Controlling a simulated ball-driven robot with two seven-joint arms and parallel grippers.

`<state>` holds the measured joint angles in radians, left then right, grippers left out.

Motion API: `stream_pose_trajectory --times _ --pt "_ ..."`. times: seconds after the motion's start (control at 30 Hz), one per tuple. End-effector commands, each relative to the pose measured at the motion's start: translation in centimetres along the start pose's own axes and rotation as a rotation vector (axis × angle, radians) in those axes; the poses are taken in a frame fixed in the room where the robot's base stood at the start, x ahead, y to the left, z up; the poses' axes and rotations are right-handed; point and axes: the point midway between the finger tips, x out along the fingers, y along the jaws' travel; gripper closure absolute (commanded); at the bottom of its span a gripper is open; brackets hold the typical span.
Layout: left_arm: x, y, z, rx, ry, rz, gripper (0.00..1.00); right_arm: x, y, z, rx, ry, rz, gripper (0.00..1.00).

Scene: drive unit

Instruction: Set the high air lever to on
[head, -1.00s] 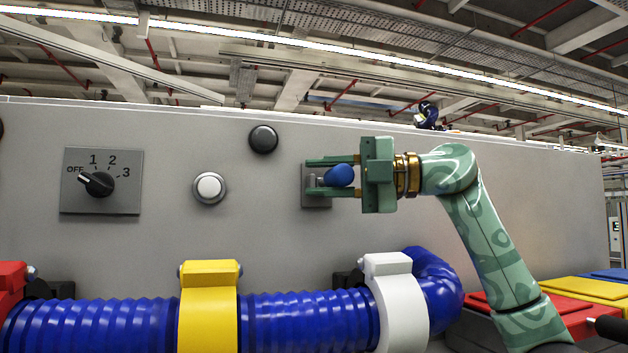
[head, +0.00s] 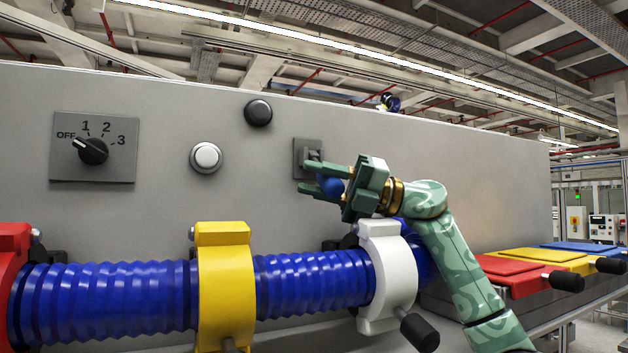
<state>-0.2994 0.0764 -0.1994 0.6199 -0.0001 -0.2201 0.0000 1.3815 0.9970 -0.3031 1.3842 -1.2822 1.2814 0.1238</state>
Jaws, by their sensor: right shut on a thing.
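The lever is a blue knob (head: 331,186) on a grey wall plate (head: 301,150), at the right part of the grey panel. The knob now sits low, below the middle of the plate. My right gripper (head: 315,178) is around the knob, with one finger above it and one below, shut on it. The fingers hide part of the knob and its stem. My left gripper is not in view.
A rotary dial (head: 93,150), a white button (head: 206,157) and a black button (head: 258,113) are on the panel to the left. A blue corrugated hose (head: 110,297) with yellow (head: 225,280) and white (head: 390,275) clamps runs below. Red and yellow handled blocks (head: 515,275) lie at the right.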

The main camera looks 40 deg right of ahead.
Motion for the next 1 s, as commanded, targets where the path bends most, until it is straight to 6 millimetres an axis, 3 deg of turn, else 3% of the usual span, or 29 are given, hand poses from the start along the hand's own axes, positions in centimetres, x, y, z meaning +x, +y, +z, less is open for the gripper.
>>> stream_pose_trajectory --times 0.47,0.5,0.57,0.87,1.0 --pt "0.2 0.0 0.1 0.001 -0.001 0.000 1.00 0.2 -0.8 -0.4 -0.010 0.013 -0.005 1.00" --pt "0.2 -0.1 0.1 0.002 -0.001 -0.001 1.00 0.2 -0.8 -0.4 -0.010 0.013 -0.005 0.65" --pt "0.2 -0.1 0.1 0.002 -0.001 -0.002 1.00 0.2 -0.8 -0.4 -0.010 0.012 -0.005 0.49" --pt "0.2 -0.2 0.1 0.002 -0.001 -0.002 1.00 -0.1 -0.5 -0.2 -0.012 0.005 0.000 0.49" --pt "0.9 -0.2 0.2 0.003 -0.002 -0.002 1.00 -1.9 -0.6 -0.2 -0.014 0.002 -0.002 0.49"
